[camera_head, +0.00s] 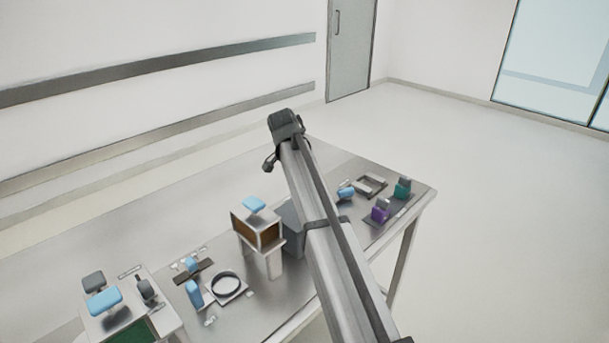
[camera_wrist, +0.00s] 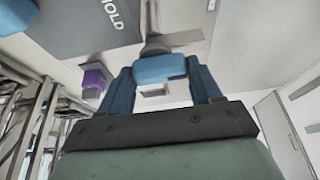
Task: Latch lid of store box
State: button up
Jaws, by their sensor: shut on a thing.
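My gripper (camera_wrist: 160,72) shows in the wrist view with its two dark blue fingers on either side of a blue block-shaped handle (camera_wrist: 158,67), shut on it. A grey stem and a flat grey strip show just beyond the handle. In the head view my arm hides the gripper; a blue piece (camera_head: 345,193) shows just right of the arm. A box with a brown front and pale frame (camera_head: 257,233) stands on the table left of the arm, with a blue handle (camera_head: 254,203) on top. I cannot tell which part is the store box's lid or latch.
A dark plate lettered HOLD (camera_wrist: 85,25) lies near the gripper, beside a purple block (camera_wrist: 95,80). Teal (camera_head: 402,188) and purple (camera_head: 380,211) pieces stand at the table's right. A black ring (camera_head: 226,284) and a white box with blue handle (camera_head: 104,301) are left.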

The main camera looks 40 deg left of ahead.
jog(key=shift+n, duration=0.3)
jog(key=n, duration=0.1)
jog(key=n+y, duration=0.1)
jog(key=shift+s+d+n, duration=0.1)
jog(key=shift+d+n, duration=0.1)
jog(key=shift+n, duration=0.2)
jog(key=n+y, duration=0.1)
jog(key=n, duration=0.1)
jog(key=n+g+y, duration=0.1)
jog(key=n, duration=0.2)
jog(key=shift+d, duration=0.1)
jog(key=n, duration=0.2)
jog(key=n+g+y, duration=0.1)
jog(key=n, duration=0.2)
jog(key=shift+w+d+g, duration=0.1)
jog(key=shift+w+g, duration=0.1)
jog(key=shift+g, duration=0.1)
jog(key=shift+n+g, duration=0.9)
jog(key=shift+n, duration=1.3)
jog(key=o, duration=1.1)
jog(key=shift+c, duration=0.2)
